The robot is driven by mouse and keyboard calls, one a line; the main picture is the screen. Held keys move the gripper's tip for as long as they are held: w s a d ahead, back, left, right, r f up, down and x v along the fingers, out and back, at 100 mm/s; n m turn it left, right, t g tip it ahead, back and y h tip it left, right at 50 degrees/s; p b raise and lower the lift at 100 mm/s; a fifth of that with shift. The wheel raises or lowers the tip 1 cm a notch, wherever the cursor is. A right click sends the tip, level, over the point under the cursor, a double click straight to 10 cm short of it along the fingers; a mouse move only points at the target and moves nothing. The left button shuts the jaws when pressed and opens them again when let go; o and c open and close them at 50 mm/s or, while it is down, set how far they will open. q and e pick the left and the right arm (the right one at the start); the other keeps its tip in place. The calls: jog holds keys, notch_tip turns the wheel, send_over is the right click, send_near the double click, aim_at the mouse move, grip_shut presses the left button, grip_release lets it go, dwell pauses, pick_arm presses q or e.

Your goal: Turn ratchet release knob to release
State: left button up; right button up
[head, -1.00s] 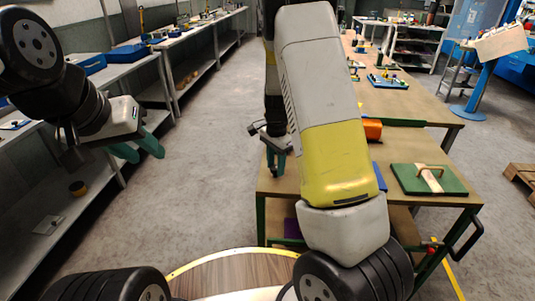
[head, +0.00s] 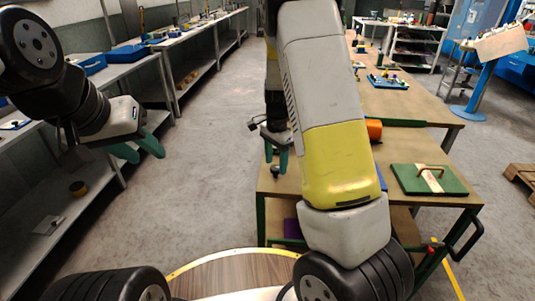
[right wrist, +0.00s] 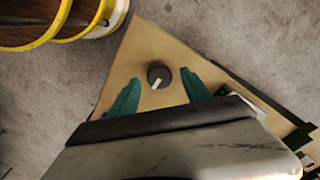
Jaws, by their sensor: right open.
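The knob (right wrist: 159,77) is a small dark round dial with a white pointer line, on the tan worktop near its corner. In the right wrist view the line points down and slightly left. My right gripper (right wrist: 160,80) is open, with one teal finger on each side of the knob and visible gaps. In the head view my right gripper (head: 276,158) points down over the table's left part, and the knob (head: 275,172) shows as a dark spot by its fingertips. My left gripper (head: 140,152) is open and empty, off to the left above the floor.
Shelving benches (head: 130,72) line the left side. Open floor (head: 200,160) lies between the benches and the table.

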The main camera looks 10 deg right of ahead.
aim_at(276, 167)
notch_tip(276, 167, up, 6)
jog(key=shift+r, duration=0.1)
dwell(0.4)
